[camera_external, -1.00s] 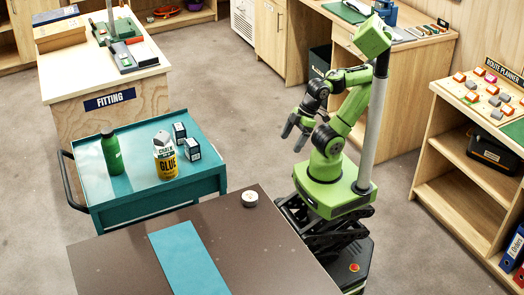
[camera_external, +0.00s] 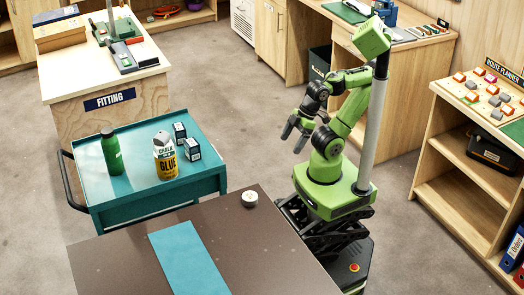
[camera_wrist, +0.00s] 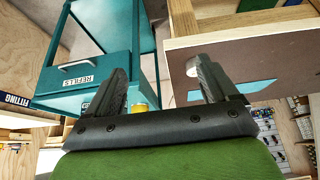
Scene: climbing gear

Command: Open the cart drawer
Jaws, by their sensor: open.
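The teal cart (camera_external: 150,205) stands left of my arm, beyond the brown table. The drawer looks shut against the cart body. My gripper (camera_wrist: 160,75) is open and empty, its two dark fingers spread. In the external view, my gripper (camera_external: 296,130) hangs in the air right of the cart, well apart from it. The drawer front is not clearly seen there.
The brown table (camera_external: 265,250) with a white roll (camera_external: 250,198) lies in front. Clear floor (camera_external: 240,110) lies between the cart and my base.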

